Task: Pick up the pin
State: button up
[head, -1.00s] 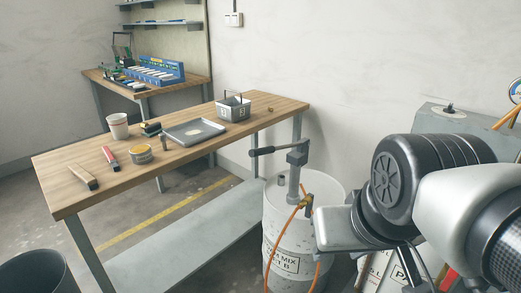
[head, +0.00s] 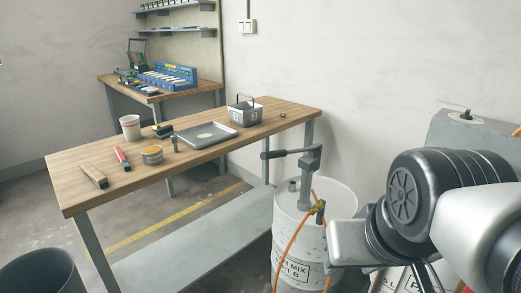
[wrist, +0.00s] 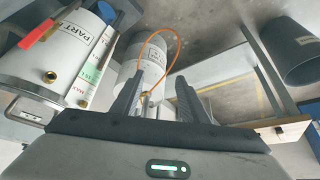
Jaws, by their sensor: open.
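I cannot make out the pin for certain. A small upright grey piece (head: 175,144) stands on the wooden workbench (head: 215,153) in the head view, beside the tray. A tiny brass-coloured piece (head: 282,115) lies near the bench's far right end. Either is too small to identify. My gripper (wrist: 157,98) is open and empty in the wrist view, its two dark fingers apart. It is well away from the bench top, over the drum area. In the head view my arm is at the right, and the fingertips cannot be made out.
On the bench are a grey tray (head: 190,141), a bin (head: 236,117), a cup (head: 131,133), a tin (head: 152,160), a red-handled tool (head: 122,161) and a brush (head: 94,182). A white drum (head: 342,197) with a pump and orange hose stands between arm and bench.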

aim_at(174, 138)
jog(key=i+j+u, duration=0.1)
jog(key=u, duration=0.3)
jog(key=i+u, duration=0.2)
jog(key=u, duration=0.2)
jog(key=i+u, duration=0.15)
jog(key=u, duration=0.2)
